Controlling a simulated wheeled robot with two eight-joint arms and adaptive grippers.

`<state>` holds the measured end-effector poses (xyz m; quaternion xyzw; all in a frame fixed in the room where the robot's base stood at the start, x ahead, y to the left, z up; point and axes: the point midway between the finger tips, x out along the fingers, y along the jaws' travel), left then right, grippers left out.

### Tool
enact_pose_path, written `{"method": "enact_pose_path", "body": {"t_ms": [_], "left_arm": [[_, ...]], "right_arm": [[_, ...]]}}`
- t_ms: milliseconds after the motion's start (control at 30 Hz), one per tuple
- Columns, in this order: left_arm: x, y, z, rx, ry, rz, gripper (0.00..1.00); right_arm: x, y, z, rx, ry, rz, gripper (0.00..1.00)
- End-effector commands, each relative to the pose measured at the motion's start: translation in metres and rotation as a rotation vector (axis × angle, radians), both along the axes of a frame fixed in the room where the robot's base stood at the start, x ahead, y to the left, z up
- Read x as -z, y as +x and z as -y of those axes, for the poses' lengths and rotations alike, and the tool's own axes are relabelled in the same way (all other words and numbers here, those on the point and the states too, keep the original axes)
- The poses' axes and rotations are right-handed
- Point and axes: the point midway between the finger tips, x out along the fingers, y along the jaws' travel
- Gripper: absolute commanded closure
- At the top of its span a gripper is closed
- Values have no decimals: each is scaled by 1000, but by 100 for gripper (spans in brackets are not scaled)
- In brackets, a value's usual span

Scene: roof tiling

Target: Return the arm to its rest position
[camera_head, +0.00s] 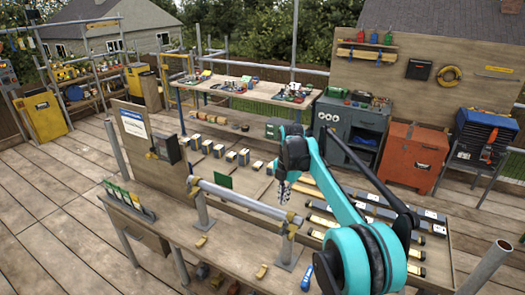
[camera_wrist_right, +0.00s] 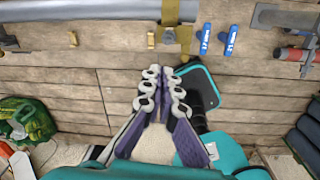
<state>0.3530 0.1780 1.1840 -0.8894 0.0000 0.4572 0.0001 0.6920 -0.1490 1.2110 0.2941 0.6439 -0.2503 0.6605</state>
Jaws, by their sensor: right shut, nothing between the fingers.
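My right arm, teal and black, comes in from the lower right of the head view. Its gripper (camera_head: 283,190) points down above the workbench (camera_head: 235,240), behind the grey rail (camera_head: 245,198) in the picture. In the right wrist view the two fingers of the right gripper (camera_wrist_right: 163,78) are close together, with no object between them. Wooden planks of the work surface lie beyond the fingertips. My left gripper is not in view.
Metal posts (camera_head: 201,210) hold the rail on the bench. Blue-handled tools (camera_wrist_right: 229,40) lie at the top of the wrist view. Long dark pieces (camera_head: 375,225) lie right of the arm. A red cabinet (camera_head: 413,155) stands at the back right. Deck on the left is clear.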

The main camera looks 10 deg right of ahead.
Motion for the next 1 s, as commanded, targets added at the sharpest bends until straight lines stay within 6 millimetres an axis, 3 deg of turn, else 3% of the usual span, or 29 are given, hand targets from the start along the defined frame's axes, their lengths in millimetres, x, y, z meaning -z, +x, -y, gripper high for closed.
{"method": "enact_pose_path", "body": {"t_ms": [167, 367, 533, 667, 800, 1000], "left_arm": [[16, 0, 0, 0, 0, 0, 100], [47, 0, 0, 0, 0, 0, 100], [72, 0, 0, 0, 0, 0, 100], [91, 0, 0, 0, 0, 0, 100], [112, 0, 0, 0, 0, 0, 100], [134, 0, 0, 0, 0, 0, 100]], "right_arm": [[-4, -24, 3, 178, 9, 35, 100], [-6, -89, 10, 641, 69, 126, 100], [11, -154, 16, 1055, 170, 197, 100], [37, -205, 20, 1365, 278, 237, 100], [78, -259, 24, 1688, 422, 260, 100], [138, -316, 28, 2054, 629, 252, 100]]}}
